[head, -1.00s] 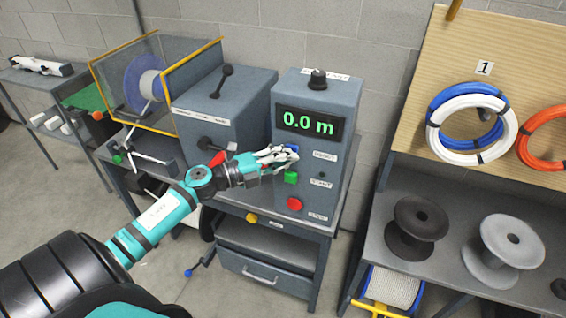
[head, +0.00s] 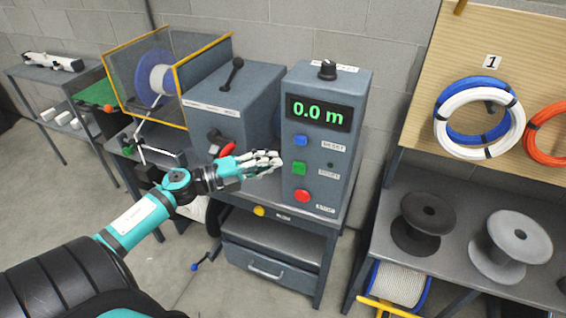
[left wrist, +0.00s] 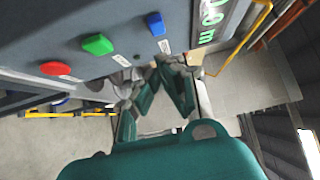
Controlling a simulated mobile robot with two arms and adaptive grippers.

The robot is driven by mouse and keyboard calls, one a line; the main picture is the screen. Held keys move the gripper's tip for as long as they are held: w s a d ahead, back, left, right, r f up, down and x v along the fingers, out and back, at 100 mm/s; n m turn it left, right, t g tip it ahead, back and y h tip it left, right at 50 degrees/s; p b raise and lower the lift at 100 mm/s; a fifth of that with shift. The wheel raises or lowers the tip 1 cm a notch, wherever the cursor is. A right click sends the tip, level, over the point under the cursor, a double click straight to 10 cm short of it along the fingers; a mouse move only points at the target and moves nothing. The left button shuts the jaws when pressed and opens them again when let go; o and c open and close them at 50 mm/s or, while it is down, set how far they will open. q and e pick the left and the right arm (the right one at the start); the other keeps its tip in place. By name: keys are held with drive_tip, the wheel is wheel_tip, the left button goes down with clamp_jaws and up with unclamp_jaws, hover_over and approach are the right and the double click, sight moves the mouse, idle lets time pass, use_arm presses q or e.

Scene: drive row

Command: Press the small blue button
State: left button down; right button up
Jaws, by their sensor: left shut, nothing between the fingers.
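The small blue button (head: 301,140) is the top one on the front of the grey control box (head: 330,108), below a display reading 0.0 m. A green button (head: 299,169) and a red button (head: 302,196) sit under it. In the left wrist view the blue button (left wrist: 155,23) is in full view near the top. My left gripper (head: 279,160) is shut and empty, just left of the panel at about the green button's height. It looks apart from the blue button. My right gripper is out of view.
A grey machine with a black lever (head: 232,72) stands left of the control box. A spool behind a yellow-framed guard (head: 158,75) is further left. On the right shelf are a black reel (head: 427,225) and a grey reel (head: 510,248). White and blue coils (head: 479,118) hang above.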

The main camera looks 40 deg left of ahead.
use_arm(q)
drive_tip(key=v, duration=0.2)
drive_tip(key=b+v, duration=0.1)
drive_tip(key=v, duration=0.2)
drive_tip(key=shift+s+d+r, duration=0.15)
drive_tip(key=shift+d, duration=0.1)
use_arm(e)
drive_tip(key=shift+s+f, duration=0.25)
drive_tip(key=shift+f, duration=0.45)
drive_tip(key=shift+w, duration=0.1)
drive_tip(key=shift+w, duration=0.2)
